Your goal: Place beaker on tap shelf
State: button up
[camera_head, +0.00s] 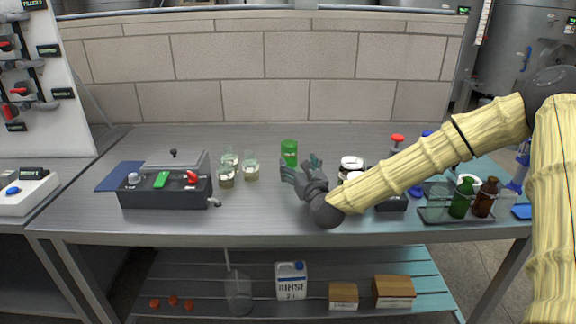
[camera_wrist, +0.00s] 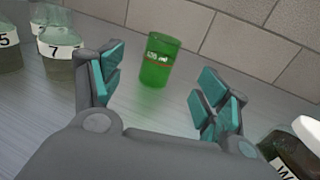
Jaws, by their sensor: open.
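A green beaker (camera_head: 289,152) stands upright toward the back of the metal bench, right of a group of clear glass vessels. In the wrist view the green beaker (camera_wrist: 159,60) stands ahead of and between my fingers, with a gap to them. My gripper (camera_head: 303,172) is open and empty, just in front of the beaker, low over the bench; its spread fingers with teal pads also show in the wrist view (camera_wrist: 158,92). I cannot tell which part of the scene is the tap shelf.
Clear labelled vessels (camera_head: 228,172) stand left of the beaker. A black box with a red knob (camera_head: 166,188) sits further left. White-capped jars (camera_head: 351,165) stand close right of my gripper. A bottle rack (camera_head: 434,214) is at the right. A block wall (camera_head: 270,95) closes the back.

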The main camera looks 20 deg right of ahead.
aim_at(292, 153)
jog(key=w, duration=0.4)
jog(key=shift+w, duration=0.15)
jog(key=shift+w+d+f+p, duration=0.1)
jog(key=shift+w+p, duration=0.05)
jog(key=shift+w, duration=1.45)
jog(key=shift+w+d+f+p, duration=0.1)
jog(key=shift+w+p, duration=0.05)
jog(key=shift+w, duration=1.45)
jog(key=c, duration=1.2)
jog(key=shift+r, duration=0.15)
